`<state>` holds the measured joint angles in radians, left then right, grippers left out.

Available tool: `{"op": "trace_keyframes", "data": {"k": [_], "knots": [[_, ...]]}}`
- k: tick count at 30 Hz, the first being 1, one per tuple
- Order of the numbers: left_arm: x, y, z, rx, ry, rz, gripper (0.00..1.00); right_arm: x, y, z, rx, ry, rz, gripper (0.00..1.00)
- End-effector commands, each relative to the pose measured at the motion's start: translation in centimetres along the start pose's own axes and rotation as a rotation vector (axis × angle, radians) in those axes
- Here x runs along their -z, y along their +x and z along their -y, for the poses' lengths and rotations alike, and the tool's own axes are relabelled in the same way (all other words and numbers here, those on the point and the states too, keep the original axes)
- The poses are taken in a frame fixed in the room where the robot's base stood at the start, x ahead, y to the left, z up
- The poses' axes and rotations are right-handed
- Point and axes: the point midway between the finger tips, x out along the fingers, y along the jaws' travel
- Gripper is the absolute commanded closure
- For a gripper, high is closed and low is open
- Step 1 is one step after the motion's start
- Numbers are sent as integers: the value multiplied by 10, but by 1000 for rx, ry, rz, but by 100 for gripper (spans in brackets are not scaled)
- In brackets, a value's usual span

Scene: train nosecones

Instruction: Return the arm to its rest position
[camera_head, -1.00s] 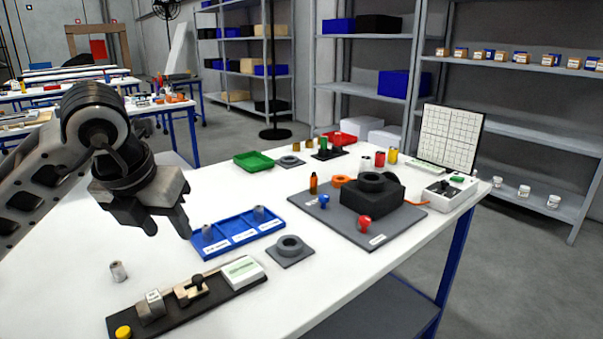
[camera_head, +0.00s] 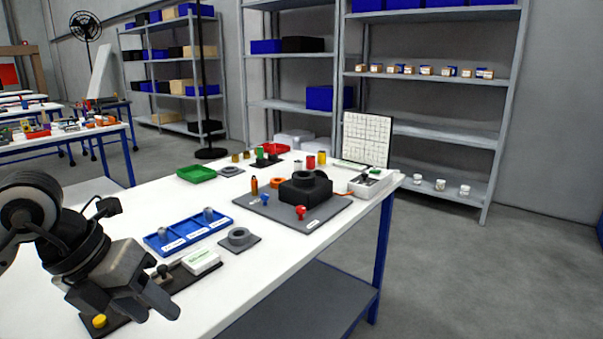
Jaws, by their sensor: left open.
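My left gripper (camera_head: 142,303) is at the lower left of the head view, its fingers apart and nothing seen between them. It hangs in front of the near end of the white table (camera_head: 226,300) and covers part of a dark fixture board (camera_head: 180,279) with a yellow button (camera_head: 99,321) and a white-green box (camera_head: 201,262). My left arm comes in from the left edge. My right gripper is not in view.
A blue tray (camera_head: 188,245) with grey cylinders lies behind the fixture, beside a grey ring on a plate (camera_head: 239,236). A black block on a grey board (camera_head: 304,187), a green tray (camera_head: 196,174) and a white grid board (camera_head: 366,138) stand farther back. Floor at right is clear.

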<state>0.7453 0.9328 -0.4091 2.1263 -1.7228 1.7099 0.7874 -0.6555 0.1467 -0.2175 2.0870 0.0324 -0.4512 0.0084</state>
Motion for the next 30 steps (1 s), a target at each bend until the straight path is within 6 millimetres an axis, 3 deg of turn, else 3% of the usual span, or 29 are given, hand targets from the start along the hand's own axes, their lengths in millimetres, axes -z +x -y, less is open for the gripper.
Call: {"op": "trace_keyframes", "data": {"k": [5, 8, 10, 13, 15, 17, 20, 24, 27, 30], "knots": [[25, 35, 61, 364, 29, -87, 58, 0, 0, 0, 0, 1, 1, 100], [43, 45, 113, 712, -28, -127, 58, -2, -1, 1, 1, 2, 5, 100], [47, 39, 147, 1005, -152, -125, 58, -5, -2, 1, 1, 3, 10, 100], [32, 27, 164, 1376, -463, -61, 58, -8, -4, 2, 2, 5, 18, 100], [15, 30, 149, 1555, -762, 17, 58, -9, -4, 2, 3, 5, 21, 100], [4, 46, 123, 1641, -1062, 93, 58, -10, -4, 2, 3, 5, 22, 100], [9, 97, 68, 1626, -1580, 214, 58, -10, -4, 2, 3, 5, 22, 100], [58, 171, 14, 1409, -2129, 292, 58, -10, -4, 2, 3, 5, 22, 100], [104, 212, -4, 1215, -2405, 296, 58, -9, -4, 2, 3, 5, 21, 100], [144, 238, -12, 1048, -2589, 278, 58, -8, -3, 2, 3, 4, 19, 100]]}}
